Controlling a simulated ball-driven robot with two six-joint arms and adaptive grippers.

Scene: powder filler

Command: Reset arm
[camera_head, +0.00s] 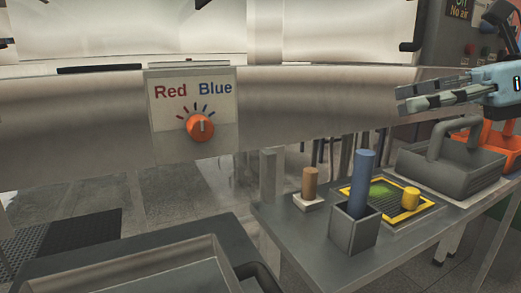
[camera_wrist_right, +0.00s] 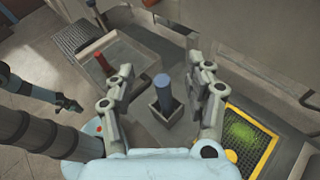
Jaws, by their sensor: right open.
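My right gripper (camera_head: 403,98) reaches in from the right edge of the head view, above the table with the blue cylinder. In the right wrist view its two fingers (camera_wrist_right: 164,76) are spread wide with nothing held between them. The blue cylinder (camera_head: 365,180) stands upright in a grey square holder (camera_head: 352,232); in the wrist view the blue cylinder (camera_wrist_right: 162,88) shows in the gap between the fingers, farther off. A dark gripper (camera_wrist_right: 70,104), apparently my left one, shows small at the left of the wrist view; its jaw state is unclear.
A steel panel carries an orange knob (camera_head: 200,126) marked Red and Blue. The table holds a brown cylinder (camera_head: 310,181) on a white base, a yellow-framed mat (camera_head: 427,209) with a yellow cylinder (camera_head: 411,198), and a grey handled block (camera_head: 450,165). A grey tray (camera_head: 150,276) lies lower left.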

